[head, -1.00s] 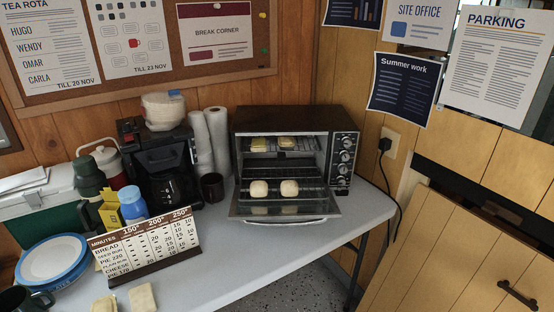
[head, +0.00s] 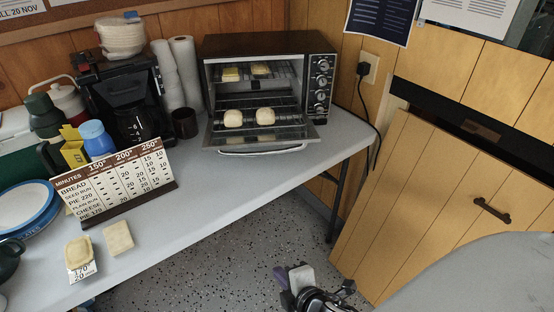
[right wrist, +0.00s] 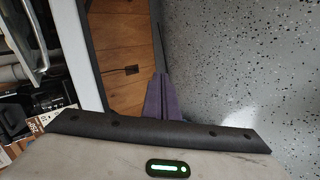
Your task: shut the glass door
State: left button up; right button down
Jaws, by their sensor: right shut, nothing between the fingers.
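The glass door (head: 262,138) belongs to a toaster oven (head: 268,44) at the back right of the table. It is hinged low and lies open, nearly flat, with its pale bar handle (head: 262,151) along the front edge. Two buns (head: 249,117) sit on the lower rack and two flat pieces on the upper rack. My right gripper (head: 287,297) is low at the bottom of the head view, over the floor, apart from the door. In the right wrist view its purple fingers (right wrist: 163,98) are together and empty. The door's handle shows at upper left there (right wrist: 38,38). My left gripper is not seen.
A timing sign (head: 120,180), two pale pieces (head: 118,237), a coffee machine (head: 122,98) and a mug (head: 185,123) stand left of the oven. The table front before the door is clear. A wooden panel with a handle (head: 492,211) leans at right.

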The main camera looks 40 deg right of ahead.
jog(key=w+d+r+n+t+h+b, duration=0.35)
jog(key=w+d+n, duration=0.25)
jog(key=w+n, duration=0.2)
jog(key=n+t+h+b, duration=0.3)
jog(key=n+h+b, duration=0.1)
jog(key=n, duration=0.4)
send_near(281, 176)
notch_tip(281, 176, up, 3)
jog(key=x, duration=1)
jog(key=shift+a+b, duration=0.1)
jog(key=shift+b, duration=0.2)
jog(key=r, duration=0.1)
jog(key=r+p, duration=0.1)
jog(key=shift+w+r, duration=0.2)
jog(key=shift+r, duration=0.75)
jog(key=shift+w, duration=0.1)
jog(key=shift+r, duration=0.1)
